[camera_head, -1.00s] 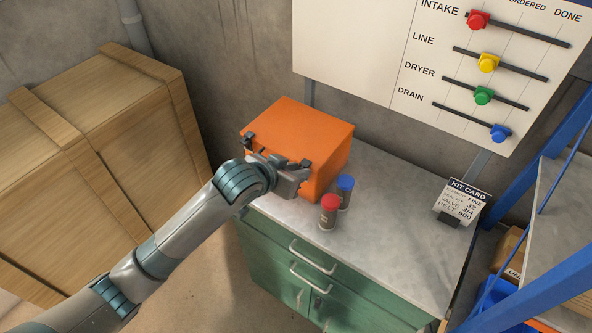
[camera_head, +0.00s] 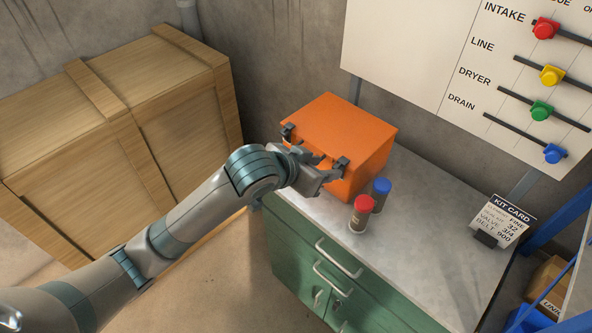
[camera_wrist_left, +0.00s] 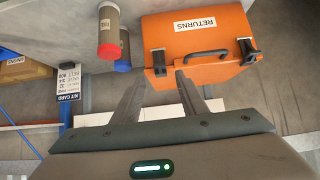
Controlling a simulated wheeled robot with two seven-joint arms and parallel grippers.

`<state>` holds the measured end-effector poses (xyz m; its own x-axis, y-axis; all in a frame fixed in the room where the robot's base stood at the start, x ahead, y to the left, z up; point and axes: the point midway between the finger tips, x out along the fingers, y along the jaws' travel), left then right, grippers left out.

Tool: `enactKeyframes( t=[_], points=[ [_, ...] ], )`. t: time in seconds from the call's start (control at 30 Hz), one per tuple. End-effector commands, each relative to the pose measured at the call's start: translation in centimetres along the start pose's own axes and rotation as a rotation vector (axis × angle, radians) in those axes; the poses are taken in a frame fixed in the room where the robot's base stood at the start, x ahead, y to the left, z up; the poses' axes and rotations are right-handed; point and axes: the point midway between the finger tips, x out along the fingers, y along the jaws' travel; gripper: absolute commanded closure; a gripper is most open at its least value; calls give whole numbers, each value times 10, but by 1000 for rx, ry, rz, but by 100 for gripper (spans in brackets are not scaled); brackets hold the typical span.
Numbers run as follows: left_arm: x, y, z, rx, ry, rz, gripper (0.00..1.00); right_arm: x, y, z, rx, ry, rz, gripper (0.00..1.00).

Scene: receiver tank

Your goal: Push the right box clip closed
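The orange box (camera_head: 340,130) stands on the grey bench top, its lid down. Its right clip (camera_head: 341,164) is dark and sits at the front edge; in the left wrist view the same clip (camera_wrist_left: 159,62) is the one nearer the canisters. The other clip (camera_head: 288,131) is at the box's left front. Whether either clip is fully closed is hard to tell. My left gripper (camera_wrist_left: 157,78) is open and empty, its two fingertips apart in front of the right clip; contact is unclear. In the head view the left gripper (camera_head: 320,178) hides part of the box front. My right gripper is not in view.
A red-capped canister (camera_head: 361,213) and a blue-capped canister (camera_head: 380,193) stand just right of the box. A kit card (camera_head: 503,218) stands at the bench's right. A wooden crate (camera_head: 110,140) is at left. The middle of the bench top is clear.

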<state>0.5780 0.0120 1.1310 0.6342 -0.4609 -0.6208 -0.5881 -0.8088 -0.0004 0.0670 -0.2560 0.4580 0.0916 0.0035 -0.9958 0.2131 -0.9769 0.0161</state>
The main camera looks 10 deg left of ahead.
Motion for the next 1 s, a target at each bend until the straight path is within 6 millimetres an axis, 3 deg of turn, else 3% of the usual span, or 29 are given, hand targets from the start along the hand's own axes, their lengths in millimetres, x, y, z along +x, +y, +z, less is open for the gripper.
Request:
enactKeyframes(
  t=[0.4,0.47,0.7,1.0],
  points=[
    [-84,0,0,3,5,-1,61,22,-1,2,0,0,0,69],
    [-95,0,-4,0,-1,0,61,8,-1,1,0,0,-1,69],
    [-110,0,-3,0,0,-1,61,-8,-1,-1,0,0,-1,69],
    [-113,0,-1,-1,1,0,61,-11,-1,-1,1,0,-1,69]
  ],
)
